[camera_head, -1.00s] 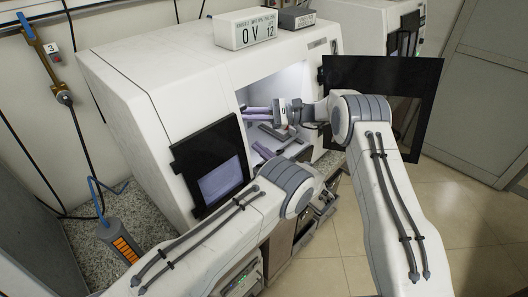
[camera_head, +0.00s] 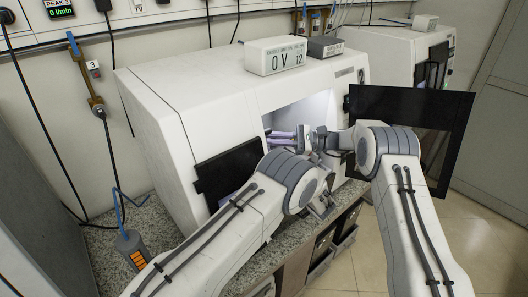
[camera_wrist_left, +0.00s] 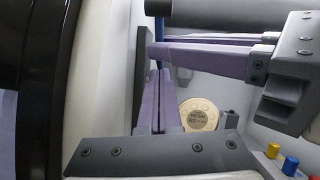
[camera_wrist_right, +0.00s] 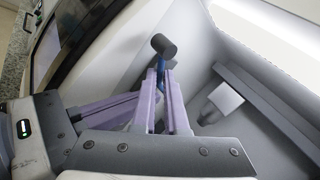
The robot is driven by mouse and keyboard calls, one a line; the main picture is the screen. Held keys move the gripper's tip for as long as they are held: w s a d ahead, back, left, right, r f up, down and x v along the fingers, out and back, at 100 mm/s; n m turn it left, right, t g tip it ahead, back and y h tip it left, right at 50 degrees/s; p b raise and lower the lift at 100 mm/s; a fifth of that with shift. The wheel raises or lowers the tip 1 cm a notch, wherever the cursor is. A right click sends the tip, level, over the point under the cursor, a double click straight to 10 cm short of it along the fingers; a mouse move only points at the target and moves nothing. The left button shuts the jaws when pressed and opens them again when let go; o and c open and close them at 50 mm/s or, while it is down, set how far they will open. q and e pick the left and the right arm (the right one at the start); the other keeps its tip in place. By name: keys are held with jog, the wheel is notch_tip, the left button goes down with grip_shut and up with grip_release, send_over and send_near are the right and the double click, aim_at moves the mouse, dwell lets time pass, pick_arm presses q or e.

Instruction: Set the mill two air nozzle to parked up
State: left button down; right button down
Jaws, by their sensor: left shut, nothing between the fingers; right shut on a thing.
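The air nozzle shows in the right wrist view as a dark cylinder (camera_wrist_right: 163,46) on a thin blue stem, inside the open mill (camera_head: 165,110). My right gripper (camera_wrist_right: 166,78) is shut on the blue stem, just below the dark cylinder. My left gripper (camera_wrist_left: 159,78) is shut and empty inside the same opening, with its fingers close to the right gripper's. A blue strip also shows by the fingertips in the left wrist view. In the head view my arms hide most of the nozzle. I cannot tell its exact tilt or whether it is seated.
The black door panel (camera_head: 365,100) stands open to the right. Another dark panel (camera_head: 222,165) is at the left of the opening, close to my left arm. A gold dial (camera_wrist_left: 198,115) and coloured knobs (camera_wrist_left: 290,165) are inside or near the mill. Boxes (camera_head: 275,57) sit on top.

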jog(key=shift+d, duration=0.1)
jog(key=c, duration=0.9)
grip_release()
jog(key=shift+c, duration=0.2)
